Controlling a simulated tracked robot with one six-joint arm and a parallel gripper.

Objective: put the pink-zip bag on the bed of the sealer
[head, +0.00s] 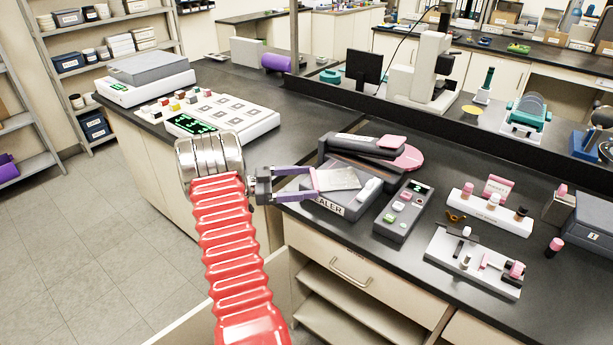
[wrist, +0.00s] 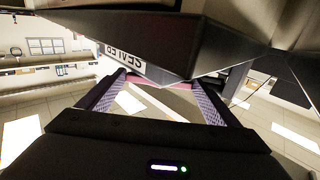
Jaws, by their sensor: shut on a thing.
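The pink-zip bag (head: 340,179) is a flat, pale grey pouch with a pink-purple strip along its left edge. My gripper (head: 314,181) is shut on that strip, its purple fingers reaching in from the left. In the head view the bag lies over the front bed area of the sealer (head: 328,206); I cannot tell whether it touches the bed. The sealer is dark grey, with its label facing front and its pink-tipped upper arm (head: 365,146) behind the bag. In the wrist view the sealer (wrist: 125,58) fills the top, and the bag is mostly hidden.
A button box (head: 402,208) stands right of the sealer, and a pink disc (head: 410,158) is behind it. A white rack (head: 490,211) and a white fixture (head: 473,260) stand farther right. A large keypad instrument (head: 220,115) is on the left bench.

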